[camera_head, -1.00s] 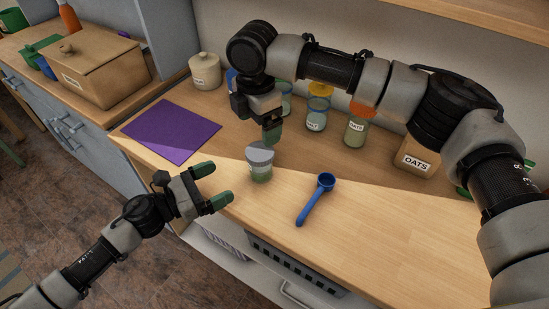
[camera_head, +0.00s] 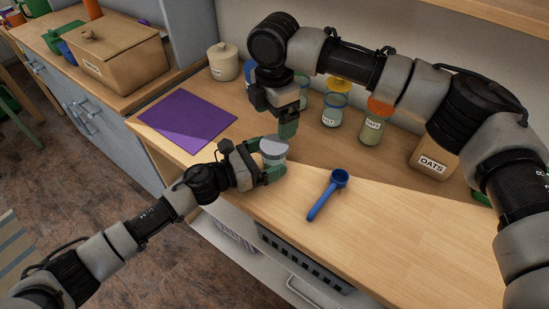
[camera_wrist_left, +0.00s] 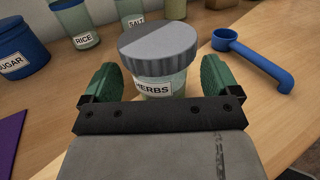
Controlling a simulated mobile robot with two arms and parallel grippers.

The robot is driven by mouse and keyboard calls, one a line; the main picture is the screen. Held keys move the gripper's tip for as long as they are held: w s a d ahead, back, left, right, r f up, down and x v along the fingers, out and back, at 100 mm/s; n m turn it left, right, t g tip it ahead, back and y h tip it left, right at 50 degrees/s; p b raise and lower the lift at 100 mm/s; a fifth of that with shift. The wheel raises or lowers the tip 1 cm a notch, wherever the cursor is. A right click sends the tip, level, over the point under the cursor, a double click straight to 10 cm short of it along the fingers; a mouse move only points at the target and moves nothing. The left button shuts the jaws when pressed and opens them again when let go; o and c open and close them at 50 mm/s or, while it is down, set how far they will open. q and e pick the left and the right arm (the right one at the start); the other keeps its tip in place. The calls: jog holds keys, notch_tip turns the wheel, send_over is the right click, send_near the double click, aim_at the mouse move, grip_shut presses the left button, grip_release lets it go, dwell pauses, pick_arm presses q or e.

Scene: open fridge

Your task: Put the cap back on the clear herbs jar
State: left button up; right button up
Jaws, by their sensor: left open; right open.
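The clear herbs jar (camera_wrist_left: 154,86) stands upright on the wooden counter, its label partly hidden by my left gripper's mount. A grey ridged cap (camera_wrist_left: 157,45) sits on its top; I cannot tell whether it is fully seated. In the head view the grey cap (camera_head: 273,146) also shows. My left gripper (camera_head: 268,159) is open, with its green fingers on both sides of the jar. In the left wrist view the left gripper (camera_wrist_left: 155,82) shows gaps beside the jar. My right gripper (camera_head: 287,128) is open, pointing down just above and behind the jar.
A blue scoop (camera_head: 328,194) lies right of the jar. The salt jar (camera_head: 334,109), orange-lidded jar (camera_head: 371,122) and oats box (camera_head: 433,158) stand behind. A purple mat (camera_head: 187,120) lies to the left. The front right counter is clear.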

pick_arm(q)
jog(key=shift+x, duration=0.95)
jog(key=c, duration=1.4)
jog(key=shift+c, duration=0.9)
pick_arm(e)
jog(key=shift+c, duration=1)
pick_arm(q)
grip_shut()
pick_arm(e)
jog(key=shift+n, duration=0.3)
jog(key=n, duration=0.4)
